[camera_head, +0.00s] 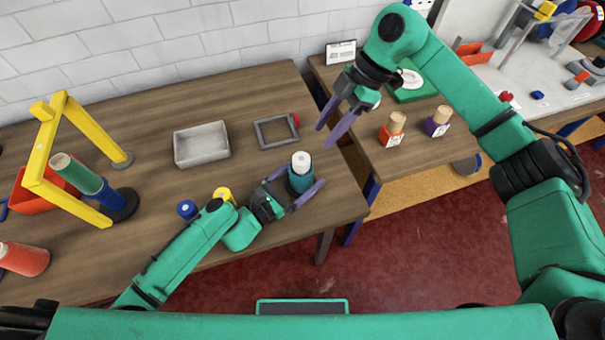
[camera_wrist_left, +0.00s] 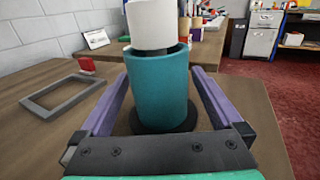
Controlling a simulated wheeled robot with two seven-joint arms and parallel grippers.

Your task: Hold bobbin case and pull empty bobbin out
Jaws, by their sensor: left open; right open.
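The teal bobbin case (camera_head: 300,181) stands upright near the right edge of the wooden table. The white bobbin (camera_head: 301,160) sits in its top and sticks up out of it. My left gripper (camera_head: 301,193) is open, with its fingers on either side of the case. In the left wrist view the case (camera_wrist_left: 160,90) stands between the two purple fingers, on a dark round base, and the bobbin (camera_wrist_left: 152,22) rises from its mouth. My right gripper (camera_head: 330,122) is open and empty, above and to the right of the bobbin.
A grey tray (camera_head: 201,146) and a grey square frame (camera_head: 277,132) lie behind the case. A yellow stand (camera_head: 45,150) with a green and blue spool is at left. Blue (camera_head: 187,209) and yellow spools lie by my left arm. A second table (camera_head: 415,150) stands at right.

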